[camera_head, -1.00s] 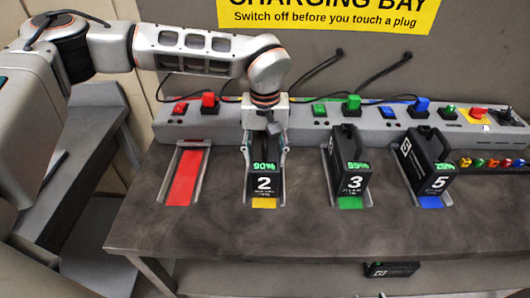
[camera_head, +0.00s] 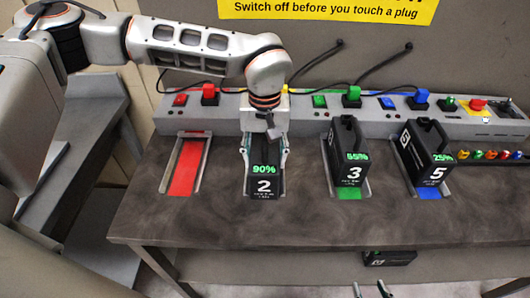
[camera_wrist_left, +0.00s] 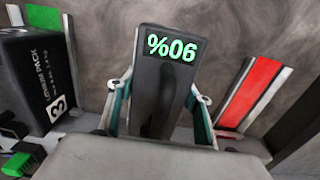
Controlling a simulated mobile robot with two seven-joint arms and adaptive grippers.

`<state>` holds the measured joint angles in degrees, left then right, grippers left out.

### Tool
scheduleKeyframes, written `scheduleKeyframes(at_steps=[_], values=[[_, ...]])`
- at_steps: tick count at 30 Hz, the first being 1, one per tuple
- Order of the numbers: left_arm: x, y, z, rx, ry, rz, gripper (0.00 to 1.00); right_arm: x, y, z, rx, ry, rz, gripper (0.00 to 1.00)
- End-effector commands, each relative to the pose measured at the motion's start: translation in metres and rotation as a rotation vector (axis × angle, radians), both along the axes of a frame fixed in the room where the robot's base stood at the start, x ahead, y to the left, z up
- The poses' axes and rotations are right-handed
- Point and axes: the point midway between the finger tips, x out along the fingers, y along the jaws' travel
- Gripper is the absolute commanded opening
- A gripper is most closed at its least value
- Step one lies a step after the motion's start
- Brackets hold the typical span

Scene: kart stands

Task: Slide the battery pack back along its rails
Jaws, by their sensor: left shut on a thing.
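The black battery pack marked 2 (camera_head: 264,186), with a green 90% display, stands in its slot on the bench, its front end at the front of the slot. The yellow strip under it is hidden. My left gripper (camera_head: 265,155) is shut on it from behind and above, one finger along each side. In the left wrist view the pack (camera_wrist_left: 165,70) sits between the fingers (camera_wrist_left: 160,105). The rails are mostly hidden by pack and gripper. Two fingertips of my right gripper (camera_head: 371,290) show apart at the bottom edge of the head view, with nothing seen between them.
Left of the pack is an empty slot with a red strip (camera_head: 187,167). Right of it stand pack 3 (camera_head: 349,155) and pack 5 (camera_head: 424,155). A grey socket strip (camera_head: 225,118) with plugs and switches runs behind. The bench front is clear. Another pack (camera_head: 390,258) lies below.

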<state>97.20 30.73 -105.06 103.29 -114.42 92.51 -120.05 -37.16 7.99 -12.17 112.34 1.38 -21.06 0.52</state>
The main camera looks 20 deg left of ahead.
Motion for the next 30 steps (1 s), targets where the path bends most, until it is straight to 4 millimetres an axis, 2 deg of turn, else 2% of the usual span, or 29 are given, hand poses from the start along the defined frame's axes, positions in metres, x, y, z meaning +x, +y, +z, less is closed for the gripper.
scheduleKeyframes(at_steps=[9,10,12,23,26,30], values=[[-0.004,-0.001,-0.001,0.001,0.007,-0.002,0.00,0.001,0.000,0.002,0.001,-0.003,0.000,0.40],[-0.004,-0.001,-0.001,0.001,0.007,-0.002,0.52,0.001,0.000,0.002,0.001,-0.003,0.000,0.40],[-0.004,-0.001,-0.001,0.001,0.007,-0.002,0.69,0.001,0.000,0.002,0.001,-0.003,0.000,0.40],[-0.002,-0.001,0.001,0.000,0.001,-0.001,0.69,-0.001,-0.001,-0.001,-0.004,0.002,0.001,0.40],[-0.002,-0.001,0.008,-0.001,-0.001,-0.001,0.69,-0.001,-0.001,0.000,-0.003,0.001,0.000,0.40],[-0.001,-0.001,0.030,0.000,-0.002,-0.002,0.69,0.000,-0.001,0.000,-0.001,0.001,0.000,0.40]])
